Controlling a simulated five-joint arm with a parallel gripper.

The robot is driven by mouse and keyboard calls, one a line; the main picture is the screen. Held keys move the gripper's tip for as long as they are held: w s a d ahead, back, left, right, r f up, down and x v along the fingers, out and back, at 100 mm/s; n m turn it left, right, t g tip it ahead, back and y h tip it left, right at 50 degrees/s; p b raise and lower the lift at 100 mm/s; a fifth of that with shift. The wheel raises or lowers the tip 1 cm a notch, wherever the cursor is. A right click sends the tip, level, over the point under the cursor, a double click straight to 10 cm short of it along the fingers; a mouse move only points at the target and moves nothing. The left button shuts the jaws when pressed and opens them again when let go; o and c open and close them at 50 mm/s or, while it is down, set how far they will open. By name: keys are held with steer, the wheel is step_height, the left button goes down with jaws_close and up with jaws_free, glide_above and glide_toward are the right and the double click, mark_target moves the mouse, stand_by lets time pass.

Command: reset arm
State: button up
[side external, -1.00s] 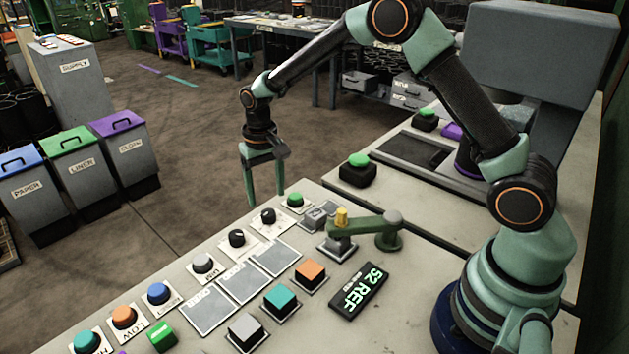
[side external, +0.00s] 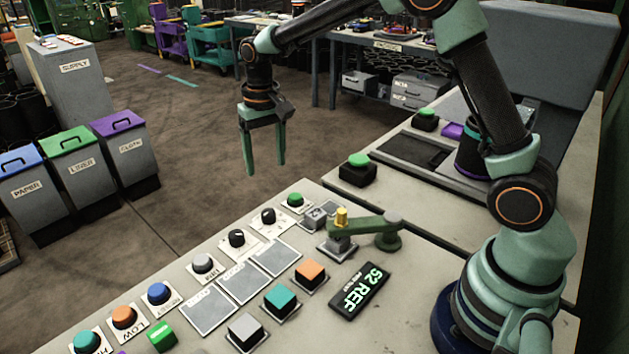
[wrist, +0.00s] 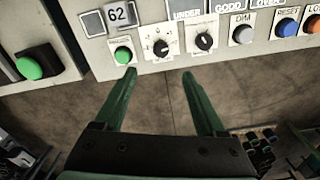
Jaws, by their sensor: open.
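My gripper (side external: 265,165) hangs in the air past the far edge of the bench (side external: 180,280), fingers pointing down, over the floor. It is open and nothing is between its fingers. In the wrist view my gripper (wrist: 158,75) also shows two spread green fingers. Their tips lie near the bench edge in that picture, below a green button (wrist: 123,55) and two black knobs.
The bench carries several coloured buttons, a dark display (side external: 358,291) and a small green arm-like fixture (side external: 362,230). Labelled bins (side external: 126,158) stand on the floor at left.

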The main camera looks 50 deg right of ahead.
steer(key=s+d+r+n+t, duration=0.2)
steer(key=s+r+t, duration=0.1)
steer(key=s+r, duration=0.65)
steer(key=s+d+n+t, duration=0.1)
steer(key=s+t, duration=0.1)
steer(key=s, duration=0.8)
steer(key=shift+d+r, duration=0.25)
steer(key=shift+d, duration=0.15)
